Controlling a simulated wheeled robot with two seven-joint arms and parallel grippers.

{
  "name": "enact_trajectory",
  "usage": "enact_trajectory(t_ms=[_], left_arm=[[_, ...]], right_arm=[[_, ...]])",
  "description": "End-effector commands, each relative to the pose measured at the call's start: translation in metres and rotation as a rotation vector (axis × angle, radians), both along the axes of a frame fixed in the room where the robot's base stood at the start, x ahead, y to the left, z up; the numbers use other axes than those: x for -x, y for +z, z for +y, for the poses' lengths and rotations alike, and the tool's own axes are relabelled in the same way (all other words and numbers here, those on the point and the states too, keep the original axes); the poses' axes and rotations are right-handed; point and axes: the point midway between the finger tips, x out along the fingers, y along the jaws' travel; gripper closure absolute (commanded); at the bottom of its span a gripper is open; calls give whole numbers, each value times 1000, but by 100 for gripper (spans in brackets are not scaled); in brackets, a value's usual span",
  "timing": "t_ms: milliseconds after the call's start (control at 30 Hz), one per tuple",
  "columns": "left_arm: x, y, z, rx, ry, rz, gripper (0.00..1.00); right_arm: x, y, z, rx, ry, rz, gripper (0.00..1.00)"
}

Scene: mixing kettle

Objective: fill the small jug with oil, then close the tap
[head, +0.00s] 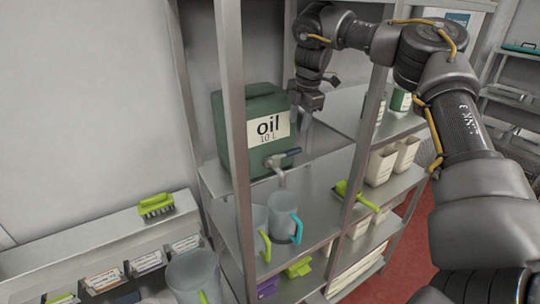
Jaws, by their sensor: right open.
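A green oil container (235,160) labelled "oil 10 L" stands on a metal shelf. My right gripper (306,116) is open and empty, pointing down beside the container's right side, above and behind the tap. My left gripper is out of view.
A shelf post (235,120) rises in front of the container, and another (372,110) stands to its right. A green scraper-like tool (356,195), white bins (381,165) and a larger jug (192,272) are nearby. A brush (155,206) lies on the left ledge.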

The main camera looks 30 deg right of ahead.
Motion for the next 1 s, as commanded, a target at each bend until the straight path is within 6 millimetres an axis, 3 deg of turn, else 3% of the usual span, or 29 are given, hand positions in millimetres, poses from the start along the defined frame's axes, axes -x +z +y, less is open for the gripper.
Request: enact_trajectory(t_ms=[233, 633, 1000], left_arm=[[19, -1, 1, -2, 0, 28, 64], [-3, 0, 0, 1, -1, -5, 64], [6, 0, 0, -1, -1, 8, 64]], right_arm=[[-2, -9, 0, -1, 0, 2, 59], [-11, -54, 1, -2, 1, 3, 59], [-20, -98, 2, -1, 3, 3, 59]])
